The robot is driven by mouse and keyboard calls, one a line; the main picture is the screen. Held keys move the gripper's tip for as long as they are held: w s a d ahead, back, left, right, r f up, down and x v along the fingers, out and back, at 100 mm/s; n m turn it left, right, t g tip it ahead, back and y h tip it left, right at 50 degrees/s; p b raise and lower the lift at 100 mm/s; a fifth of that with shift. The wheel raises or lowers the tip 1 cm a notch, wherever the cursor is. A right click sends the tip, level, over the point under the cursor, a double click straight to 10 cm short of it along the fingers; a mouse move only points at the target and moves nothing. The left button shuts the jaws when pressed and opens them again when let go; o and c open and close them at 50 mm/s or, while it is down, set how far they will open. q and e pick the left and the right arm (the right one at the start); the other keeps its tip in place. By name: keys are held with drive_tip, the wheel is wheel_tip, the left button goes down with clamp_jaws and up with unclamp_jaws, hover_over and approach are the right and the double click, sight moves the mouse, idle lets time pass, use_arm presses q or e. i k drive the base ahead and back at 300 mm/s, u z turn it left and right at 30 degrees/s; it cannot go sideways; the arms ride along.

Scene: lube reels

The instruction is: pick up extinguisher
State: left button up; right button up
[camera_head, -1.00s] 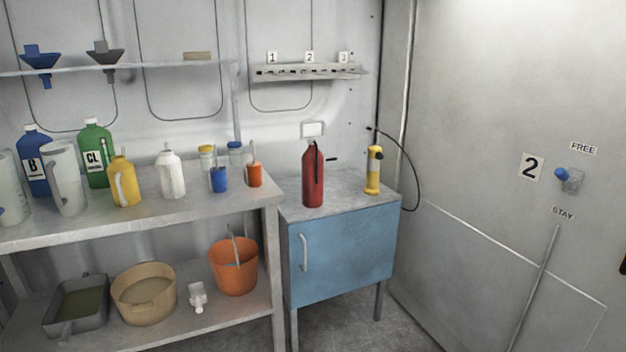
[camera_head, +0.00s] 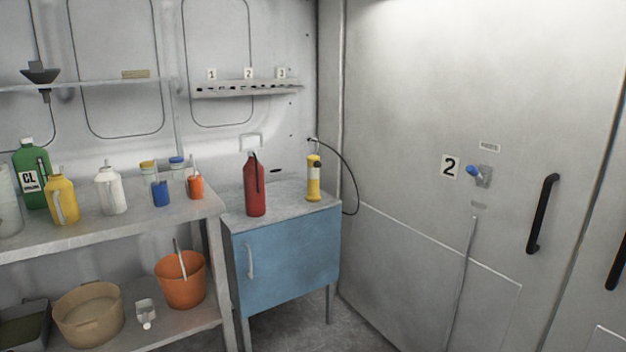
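A red extinguisher-like bottle (camera_head: 256,188) with a dark nozzle or hose stands upright on top of the blue cabinet (camera_head: 288,258), near its left side. A yellow cylinder (camera_head: 313,180) with a dark part near its top stands upright at the cabinet's back right, apart from the red bottle. Neither gripper shows in the head view.
A metal bench (camera_head: 110,230) on the left holds several bottles, jugs and cups. Its lower shelf has an orange bucket (camera_head: 181,284) and a tan basin (camera_head: 88,314). A wall with a numbered lever (camera_head: 479,175) and a black handle (camera_head: 542,213) stands right. Some floor shows by the cabinet.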

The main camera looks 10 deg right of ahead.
sight(254, 188)
drive_tip(key=z, duration=0.45)
drive_tip(key=i, duration=1.25)
drive_tip(key=u, duration=0.55)
drive_tip(key=i, duration=0.95)
drive_tip(key=u, duration=1)
